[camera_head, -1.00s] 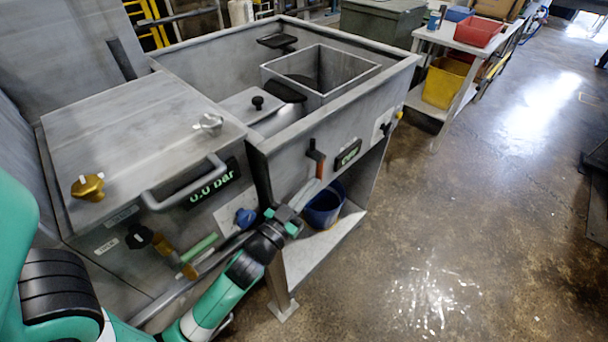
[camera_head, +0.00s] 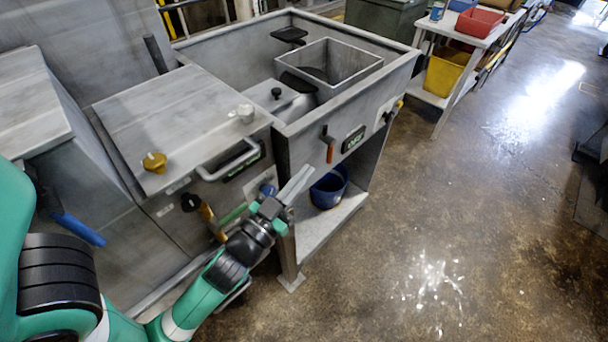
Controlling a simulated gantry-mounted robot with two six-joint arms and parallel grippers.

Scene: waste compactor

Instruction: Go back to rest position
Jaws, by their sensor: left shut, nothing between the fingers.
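My left gripper (camera_head: 296,186) is in the head view, at the end of the green and black arm that comes in from the lower left. Its fingers are together, with nothing between them. It is in front of the grey waste compactor (camera_head: 188,105), near the front panel below the lid handle. I cannot tell whether it touches the panel. The compactor's blue knob (camera_head: 267,190) is partly hidden behind the gripper. An orange-handled lever (camera_head: 329,150) is on the panel to the right of the fingers. My right gripper is not in view.
A blue bucket (camera_head: 329,188) stands on the low shelf under the compactor. A blue handle (camera_head: 78,229) is at the left. A table (camera_head: 455,37) with a red bin (camera_head: 479,26) and a yellow bin (camera_head: 444,74) stands at the back right. The floor at right is mostly open.

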